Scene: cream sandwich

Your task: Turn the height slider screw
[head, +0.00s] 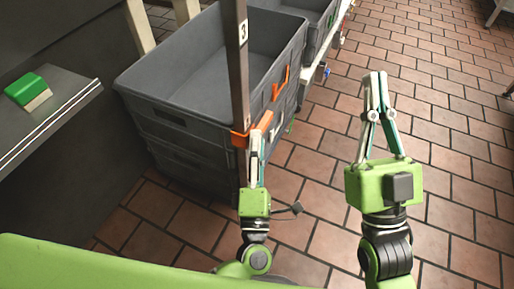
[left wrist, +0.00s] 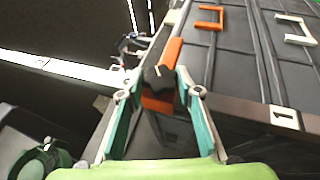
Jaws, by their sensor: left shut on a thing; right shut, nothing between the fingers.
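The height slider is an orange block (head: 240,138) around an upright dark metal post (head: 236,75). In the left wrist view the slider (left wrist: 160,103) carries a black lobed screw knob (left wrist: 158,78). My left gripper (head: 257,136) is at the slider, and its fingertips (left wrist: 158,88) are shut on the knob, one on each side. In the head view I cannot make out the knob at the fingers. My right gripper (head: 375,78) is shut and empty, held up over the tiled floor to the right, apart from the post.
A large grey crate (head: 165,90) stands right behind the post, with another crate (head: 312,12) beyond it. A grey ledge (head: 60,110) at the left holds a green-and-cream sponge (head: 28,90). The tiled floor (head: 450,130) at the right is clear.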

